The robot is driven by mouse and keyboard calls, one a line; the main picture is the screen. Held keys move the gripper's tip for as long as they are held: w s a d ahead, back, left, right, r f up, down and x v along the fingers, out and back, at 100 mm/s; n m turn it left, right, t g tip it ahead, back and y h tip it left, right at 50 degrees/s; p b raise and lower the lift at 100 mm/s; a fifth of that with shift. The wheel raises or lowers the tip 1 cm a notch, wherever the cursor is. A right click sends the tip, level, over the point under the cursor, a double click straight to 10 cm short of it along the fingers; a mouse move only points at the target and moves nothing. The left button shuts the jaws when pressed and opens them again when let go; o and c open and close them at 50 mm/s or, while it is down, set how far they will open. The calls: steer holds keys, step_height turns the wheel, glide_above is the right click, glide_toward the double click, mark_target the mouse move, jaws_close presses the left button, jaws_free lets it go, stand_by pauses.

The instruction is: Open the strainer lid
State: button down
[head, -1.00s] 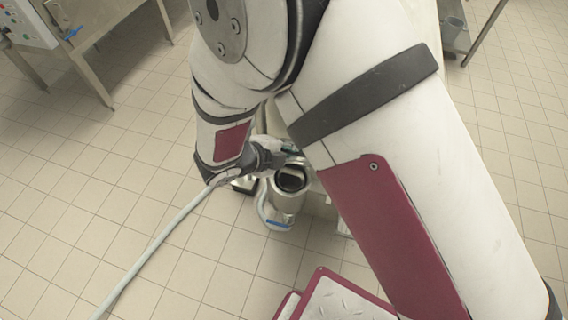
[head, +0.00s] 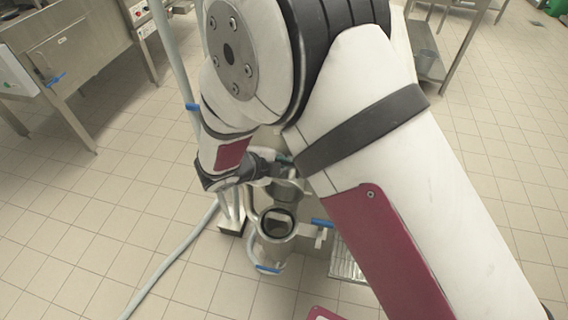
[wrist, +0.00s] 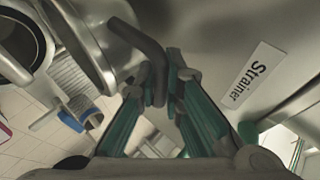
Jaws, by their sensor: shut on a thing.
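The strainer (head: 273,250) is a metal vessel below my arm in the head view. Its round, dark-rimmed mouth is uncovered and faces up. The mouth also shows at the left edge of the wrist view (wrist: 20,48). A metal lid (wrist: 92,42) stands tilted up beside the mouth, with a bent dark handle (wrist: 146,48). My gripper (wrist: 165,88) has green-sided fingers shut on this handle. In the head view, my gripper (head: 272,168) is behind the strainer mouth, and my arm partly hides it.
A "Strainer" label (wrist: 252,75) is on a grey surface close to the right of my fingers. Blue-handled valves (head: 322,223) stick out beside the strainer. A grey hose (head: 165,262) runs across the floor. A steel machine (head: 75,65) stands at the back left.

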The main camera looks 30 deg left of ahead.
steer(key=shift+w, duration=0.15)
steer(key=c, duration=1.7)
jaws_free()
steer(key=v, duration=1.2)
